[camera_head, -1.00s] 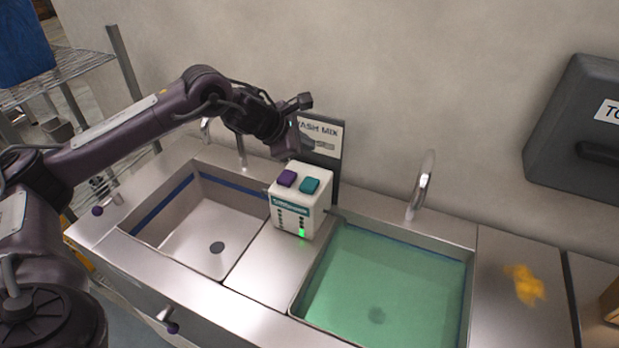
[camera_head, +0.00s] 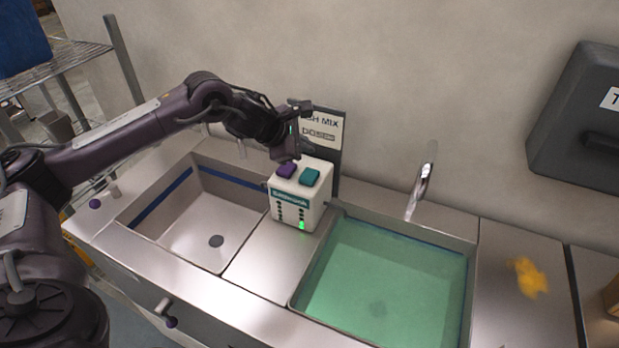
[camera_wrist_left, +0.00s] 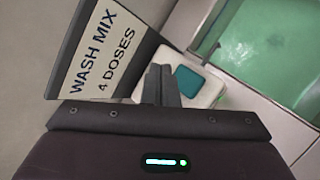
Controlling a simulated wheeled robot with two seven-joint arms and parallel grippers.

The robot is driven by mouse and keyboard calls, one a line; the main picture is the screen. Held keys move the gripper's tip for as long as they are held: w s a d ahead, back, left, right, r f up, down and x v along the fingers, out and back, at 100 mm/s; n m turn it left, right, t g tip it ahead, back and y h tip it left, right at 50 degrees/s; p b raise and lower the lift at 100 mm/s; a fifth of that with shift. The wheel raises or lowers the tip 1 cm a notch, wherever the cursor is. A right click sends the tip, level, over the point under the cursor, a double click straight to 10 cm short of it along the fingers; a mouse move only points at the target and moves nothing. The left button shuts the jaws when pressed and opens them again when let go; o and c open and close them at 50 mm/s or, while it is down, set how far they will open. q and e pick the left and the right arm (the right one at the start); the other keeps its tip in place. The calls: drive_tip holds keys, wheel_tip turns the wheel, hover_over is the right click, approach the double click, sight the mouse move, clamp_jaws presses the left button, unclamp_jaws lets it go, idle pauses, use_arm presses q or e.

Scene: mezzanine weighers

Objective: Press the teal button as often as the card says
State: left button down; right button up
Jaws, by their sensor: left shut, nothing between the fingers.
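The white dispenser box (camera_head: 316,205) stands between the two sinks. On its top are a purple button (camera_head: 286,171) at left and the teal button (camera_head: 310,177) at right. A green light glows low on its front. My left gripper (camera_head: 284,160) is shut and empty, just above and behind the purple button. In the left wrist view its fingertips (camera_wrist_left: 161,70) show beside the teal button (camera_wrist_left: 190,81), and the purple button is hidden. I cannot tell whether they touch anything. The card (camera_wrist_left: 103,58) behind the box reads "WASH MIX 4 DOSES". My right gripper is not in view.
An empty sink (camera_head: 190,225) lies left of the box and a sink of green liquid (camera_head: 385,275) lies right. A tap (camera_head: 420,190) rises behind the right sink. A yellow cloth-like thing (camera_head: 530,277) lies on the right counter. A dark wall dispenser (camera_head: 570,120) hangs above.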

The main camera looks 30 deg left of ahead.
use_arm(q)
drive_tip(key=b, duration=0.3)
hover_over(306, 176)
wheel_tip(306, 176, down, 4)
drive_tip(key=shift+f, duration=0.65)
idle(1.2)
drive_tip(key=shift+f+b, duration=0.45)
drive_tip(key=shift+b, duration=0.4)
drive_tip(key=shift+f+b, duration=0.6)
drive_tip(key=shift+b, duration=0.05)
idle(0.3)
drive_tip(key=shift+r, duration=0.2)
drive_tip(key=shift+r+p, duration=0.55)
drive_tip(key=shift+r, duration=0.3)
drive_tip(key=shift+r+p, duration=1.6)
drive_tip(key=shift+r, duration=0.9)
